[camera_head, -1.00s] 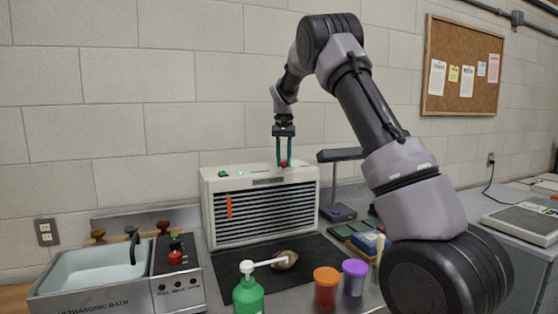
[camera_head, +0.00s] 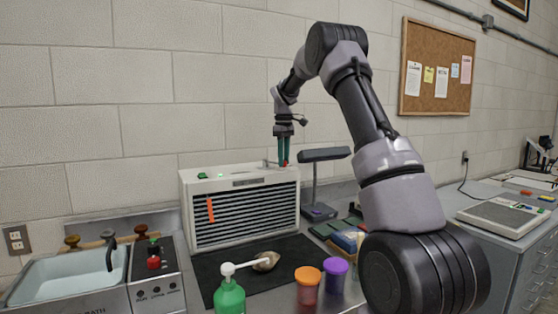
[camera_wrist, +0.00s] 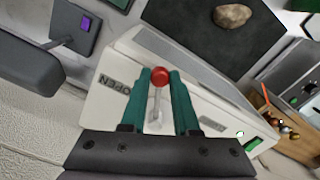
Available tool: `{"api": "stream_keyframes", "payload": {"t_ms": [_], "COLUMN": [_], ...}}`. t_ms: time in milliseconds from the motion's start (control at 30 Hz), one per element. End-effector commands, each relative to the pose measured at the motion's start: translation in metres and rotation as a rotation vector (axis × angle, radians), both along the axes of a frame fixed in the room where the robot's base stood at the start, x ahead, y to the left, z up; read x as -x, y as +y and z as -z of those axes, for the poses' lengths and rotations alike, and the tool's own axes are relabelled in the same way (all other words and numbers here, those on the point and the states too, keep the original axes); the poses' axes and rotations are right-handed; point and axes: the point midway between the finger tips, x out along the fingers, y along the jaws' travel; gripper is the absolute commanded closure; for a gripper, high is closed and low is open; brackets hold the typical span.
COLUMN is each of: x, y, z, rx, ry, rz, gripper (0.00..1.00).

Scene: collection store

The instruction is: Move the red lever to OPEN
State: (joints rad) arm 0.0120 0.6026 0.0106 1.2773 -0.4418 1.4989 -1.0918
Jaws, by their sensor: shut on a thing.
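The red lever (camera_wrist: 160,76) has a round red knob on a thin grey shaft, on top of a white louvred cabinet (camera_head: 188,215). My gripper (camera_wrist: 160,88) is shut on the red lever, with its two green fingers on either side and the knob showing at their tips. In the head view my gripper (camera_head: 284,162) reaches down to the right end of the cabinet top, and the lever is mostly hidden by the fingers. The word OPEN (camera_wrist: 120,90) is printed on the cabinet top, left of the lever in the wrist view.
A dark lamp-like stand (camera_head: 322,156) stands close right of the cabinet. A black mat (camera_head: 210,268) in front holds a brown lump (camera_head: 266,262). A green pump bottle (camera_head: 229,297), orange-lidded jar (camera_head: 307,290) and purple-lidded jar (camera_head: 336,272) stand in front. A sink bath (camera_head: 75,275) is at left.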

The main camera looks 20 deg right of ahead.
Motion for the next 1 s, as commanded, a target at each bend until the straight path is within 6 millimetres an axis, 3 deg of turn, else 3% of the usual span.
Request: {"api": "stream_keyframes", "payload": {"t_ms": [467,1000], "x": [-0.019,-0.023], "y": [-0.018,-0.020], "z": [0.000,0.000], "rx": [0.001,0.001], "ry": [-0.001,-0.002], "rz": [-0.289,-0.344], "gripper": [1.00,1.00]}}
